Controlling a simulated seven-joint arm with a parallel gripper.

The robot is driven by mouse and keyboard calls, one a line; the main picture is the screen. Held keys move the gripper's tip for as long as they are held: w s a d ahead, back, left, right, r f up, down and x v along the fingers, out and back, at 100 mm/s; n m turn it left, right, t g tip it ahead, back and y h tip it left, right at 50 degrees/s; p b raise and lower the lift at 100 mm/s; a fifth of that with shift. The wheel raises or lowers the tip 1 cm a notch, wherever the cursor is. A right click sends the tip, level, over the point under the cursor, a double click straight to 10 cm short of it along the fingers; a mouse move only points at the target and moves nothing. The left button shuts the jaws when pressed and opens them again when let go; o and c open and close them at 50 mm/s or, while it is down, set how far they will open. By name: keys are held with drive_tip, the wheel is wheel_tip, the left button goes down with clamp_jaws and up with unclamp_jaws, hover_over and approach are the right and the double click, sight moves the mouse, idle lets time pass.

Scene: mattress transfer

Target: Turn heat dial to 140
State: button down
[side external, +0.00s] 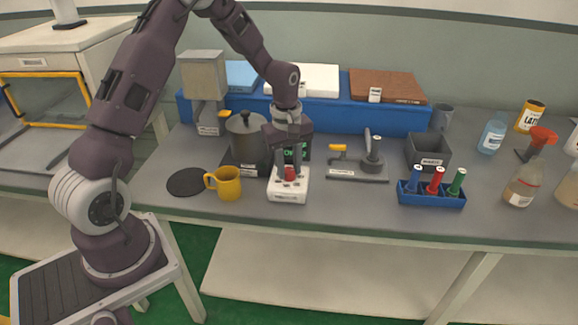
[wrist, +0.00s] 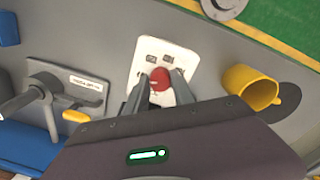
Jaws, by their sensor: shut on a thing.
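The heat dial (wrist: 160,79) is a red knob on a white control box (wrist: 179,56) in the wrist view. In the side view the red dial (side external: 290,174) shows on the white box (side external: 288,194) at the front of the bench. My gripper (wrist: 158,92) points down at the box with its two fingers on either side of the knob, shut on it. My gripper also shows in the side view (side external: 289,172). The dial's setting is too small to read.
A yellow mug (side external: 228,183) and a dark round mat (side external: 186,182) lie left of the box. A metal pot (side external: 247,135) stands behind. A lever device (side external: 372,155) and a blue marker rack (side external: 431,195) are to the right. Bench space before the lever device is clear.

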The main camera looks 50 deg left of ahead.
drive_tip(key=m, duration=1)
drive_tip(key=shift+a+m, duration=0.1)
drive_tip(key=shift+m, duration=0.3)
drive_tip(key=m, duration=0.5)
drive_tip(key=shift+m, duration=0.3)
drive_tip(key=m, duration=0.4)
drive_tip(key=shift+a+m+g, duration=0.1)
drive_tip(key=shift+m+g, duration=0.2)
drive_tip(key=shift+m, duration=0.1)
drive_tip(key=c, duration=1.1)
unclamp_jaws()
drive_tip(key=shift+r, duration=0.15)
